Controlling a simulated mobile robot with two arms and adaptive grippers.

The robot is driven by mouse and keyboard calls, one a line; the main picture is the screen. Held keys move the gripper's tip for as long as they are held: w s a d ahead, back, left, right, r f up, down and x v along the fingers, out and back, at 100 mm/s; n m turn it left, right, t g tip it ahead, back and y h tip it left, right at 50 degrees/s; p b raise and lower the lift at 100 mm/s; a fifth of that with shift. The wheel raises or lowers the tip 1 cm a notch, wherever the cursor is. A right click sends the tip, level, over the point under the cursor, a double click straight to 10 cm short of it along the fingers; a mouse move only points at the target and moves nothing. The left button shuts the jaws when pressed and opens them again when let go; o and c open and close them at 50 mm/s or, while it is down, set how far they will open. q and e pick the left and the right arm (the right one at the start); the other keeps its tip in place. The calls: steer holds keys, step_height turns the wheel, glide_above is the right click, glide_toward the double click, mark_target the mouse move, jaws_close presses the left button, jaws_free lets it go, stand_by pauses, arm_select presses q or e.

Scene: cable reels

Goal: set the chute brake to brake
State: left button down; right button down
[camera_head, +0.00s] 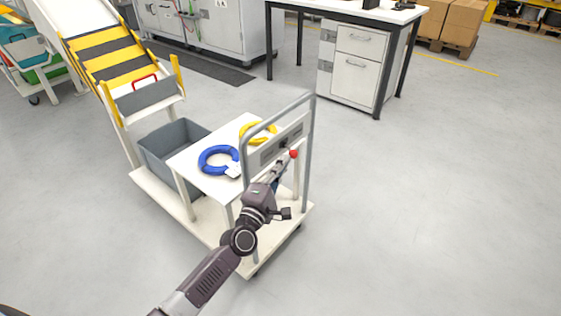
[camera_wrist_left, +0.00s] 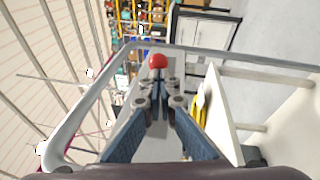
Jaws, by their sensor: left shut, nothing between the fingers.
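A red ball knob (camera_head: 293,154) sits at the right end of a grey panel (camera_head: 268,153) fixed in the trolley's upright tubular frame. The red knob also shows in the left wrist view (camera_wrist_left: 158,61), just beyond my fingertips. Its lever is mostly hidden, and I cannot read any brake marking or its setting. My left gripper (camera_head: 278,171) is in front of the panel, close below the knob. In the wrist view its fingers (camera_wrist_left: 159,88) are together and empty; I cannot tell whether they touch the knob. My right gripper is not in view. The striped chute (camera_head: 104,52) slopes down behind the trolley.
A blue ring coil (camera_head: 218,160) and a yellow one (camera_head: 258,131) lie on the trolley's white top (camera_head: 190,163). A grey bin (camera_head: 161,150) stands behind it. The tubular frame (camera_head: 309,140) surrounds the panel. Open floor lies to the right.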

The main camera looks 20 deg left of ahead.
arm_select(q)
steer(key=shift+d+y+p, duration=0.2)
steer(key=shift+y+p, duration=0.2)
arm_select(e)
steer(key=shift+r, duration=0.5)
arm_select(q)
steer(key=w+d+n+y+p, duration=0.1)
steer(key=w+d+y, duration=0.1)
steer(key=d, duration=0.1)
steer(key=shift+d+n+p, duration=0.1)
steer(key=shift+n+p, duration=0.25)
steer(key=shift+n, duration=0.05)
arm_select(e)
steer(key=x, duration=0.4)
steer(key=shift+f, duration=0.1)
arm_select(q)
steer(key=shift+f, duration=0.1)
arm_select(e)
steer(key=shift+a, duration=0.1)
